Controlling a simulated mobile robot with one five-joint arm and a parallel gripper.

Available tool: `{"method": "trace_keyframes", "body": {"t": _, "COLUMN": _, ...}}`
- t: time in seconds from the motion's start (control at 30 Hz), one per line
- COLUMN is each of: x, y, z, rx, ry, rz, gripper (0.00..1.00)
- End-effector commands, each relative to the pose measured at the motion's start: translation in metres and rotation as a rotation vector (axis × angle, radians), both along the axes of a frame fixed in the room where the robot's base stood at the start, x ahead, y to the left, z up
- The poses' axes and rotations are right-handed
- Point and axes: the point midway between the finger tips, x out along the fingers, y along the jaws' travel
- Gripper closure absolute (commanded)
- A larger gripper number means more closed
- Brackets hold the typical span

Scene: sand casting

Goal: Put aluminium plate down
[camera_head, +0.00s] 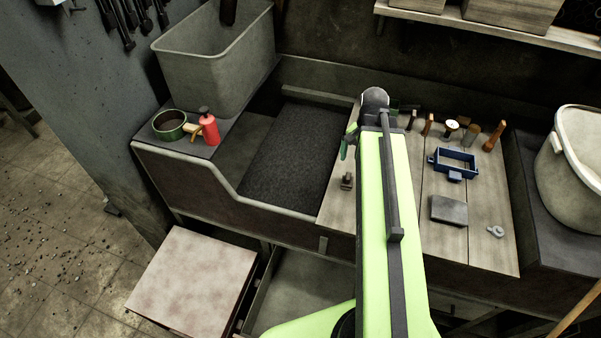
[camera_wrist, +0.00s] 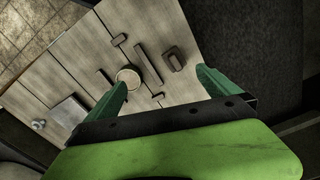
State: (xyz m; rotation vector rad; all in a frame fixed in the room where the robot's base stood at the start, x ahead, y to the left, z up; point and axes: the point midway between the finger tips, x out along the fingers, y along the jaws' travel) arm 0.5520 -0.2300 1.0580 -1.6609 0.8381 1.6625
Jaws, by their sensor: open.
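A flat grey square plate (camera_head: 449,210), which looks like the aluminium plate, lies on the wooden worktop (camera_head: 430,250) to the right of my arm. A grey plate (camera_wrist: 68,112) also shows at the left of the wrist view, outside the fingers. My gripper (camera_wrist: 162,90) is open, with its two green fingers apart and nothing held between them. In the head view my gripper (camera_head: 348,146) is mostly hidden behind my arm, near the back left of the worktop, well away from the plate. Its height above the worktop is hard to tell.
A blue frame (camera_head: 455,162), a small metal piece (camera_head: 496,231) and several tools (camera_head: 495,136) lie near the plate. A small dark block (camera_head: 347,181) sits left of my arm. A dark sand bed (camera_head: 290,160) lies further left; a white bucket (camera_head: 575,160) stands right.

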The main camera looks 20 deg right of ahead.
Motion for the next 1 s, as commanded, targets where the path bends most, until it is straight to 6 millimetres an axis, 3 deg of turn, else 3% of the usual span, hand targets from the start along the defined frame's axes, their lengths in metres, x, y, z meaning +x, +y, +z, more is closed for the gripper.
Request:
{"method": "trace_keyframes", "body": {"t": 0.03, "x": 0.011, "y": 0.05, "z": 0.0, "rx": 0.0, "ry": 0.0, "rz": 0.178, "gripper": 0.0}}
{"method": "trace_keyframes", "body": {"t": 0.1, "x": 0.021, "y": 0.108, "z": 0.0, "rx": 0.0, "ry": 0.001, "rz": 0.418, "gripper": 0.0}}
{"method": "trace_keyframes", "body": {"t": 0.2, "x": 0.025, "y": 0.174, "z": 0.0, "rx": 0.0, "ry": 0.001, "rz": 0.69, "gripper": 0.0}}
{"method": "trace_keyframes", "body": {"t": 0.33, "x": 0.024, "y": 0.222, "z": 0.0, "rx": 0.001, "ry": 0.001, "rz": 0.89, "gripper": 0.0}}
{"method": "trace_keyframes", "body": {"t": 0.43, "x": 0.023, "y": 0.233, "z": 0.0, "rx": 0.001, "ry": 0.001, "rz": 0.94, "gripper": 0.0}}
{"method": "trace_keyframes", "body": {"t": 0.7, "x": 0.023, "y": 0.233, "z": -0.004, "rx": 0.001, "ry": 0.001, "rz": 0.939, "gripper": 0.0}}
{"method": "trace_keyframes", "body": {"t": 0.77, "x": 0.023, "y": 0.232, "z": -0.015, "rx": 0.001, "ry": 0.001, "rz": 0.938, "gripper": 0.0}}
{"method": "trace_keyframes", "body": {"t": 1.0, "x": 0.023, "y": 0.232, "z": -0.083, "rx": 0.001, "ry": 0.001, "rz": 0.936, "gripper": 0.0}}
